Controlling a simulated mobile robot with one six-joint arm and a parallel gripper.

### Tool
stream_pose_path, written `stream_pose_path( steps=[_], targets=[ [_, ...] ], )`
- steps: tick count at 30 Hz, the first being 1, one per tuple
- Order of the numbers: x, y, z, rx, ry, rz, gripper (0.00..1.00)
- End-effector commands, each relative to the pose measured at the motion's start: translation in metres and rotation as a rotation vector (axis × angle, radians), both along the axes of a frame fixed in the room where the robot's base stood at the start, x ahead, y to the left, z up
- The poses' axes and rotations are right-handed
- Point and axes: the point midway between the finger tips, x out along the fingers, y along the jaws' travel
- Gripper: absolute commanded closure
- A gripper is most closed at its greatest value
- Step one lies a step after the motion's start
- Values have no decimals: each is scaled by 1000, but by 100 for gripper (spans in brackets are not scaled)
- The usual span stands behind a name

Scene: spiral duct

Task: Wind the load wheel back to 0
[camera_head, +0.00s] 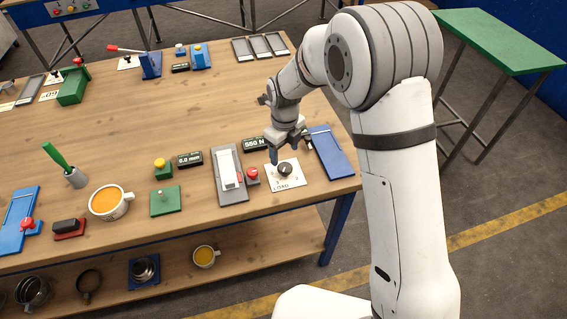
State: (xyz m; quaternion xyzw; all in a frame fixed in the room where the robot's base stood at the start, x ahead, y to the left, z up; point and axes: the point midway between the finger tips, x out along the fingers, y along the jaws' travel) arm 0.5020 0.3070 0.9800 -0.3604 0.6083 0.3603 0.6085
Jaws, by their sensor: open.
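The load wheel looks to be the small dark round knob (285,168) on a white plate (283,181) near the right end of the workbench. Printed marks around it, with what looks like "LOAD" in front, are too small to read surely. My gripper (287,153) points down just above and behind the knob, its fingers open and empty. I cannot tell whether a fingertip touches the knob. Behind it, a black display (255,144) shows green characters that look like "550 N", partly beside my gripper.
A grey device with a white block (228,170) and a red button (253,174) stand left of the plate. A blue plate (332,154) lies to its right, near the wooden bench (210,215) edge. Another display (190,159) and a yellow button (160,163) are farther left.

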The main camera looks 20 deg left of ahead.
Motion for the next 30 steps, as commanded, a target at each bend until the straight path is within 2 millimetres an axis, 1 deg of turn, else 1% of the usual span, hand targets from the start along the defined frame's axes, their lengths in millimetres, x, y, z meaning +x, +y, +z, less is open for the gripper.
stream_pose_path(
  steps=[9, 13, 18, 24, 30],
  targets=[
    [-1, -1, -49, -3, 4, 2, 35],
    [-1, -1, -62, -1, 2, 2, 35],
    [0, -1, -68, 0, 0, 3, 35],
    [-1, 0, -68, 0, 0, 3, 36],
    [-1, 0, -68, 0, 0, 4, 52]
  ],
)
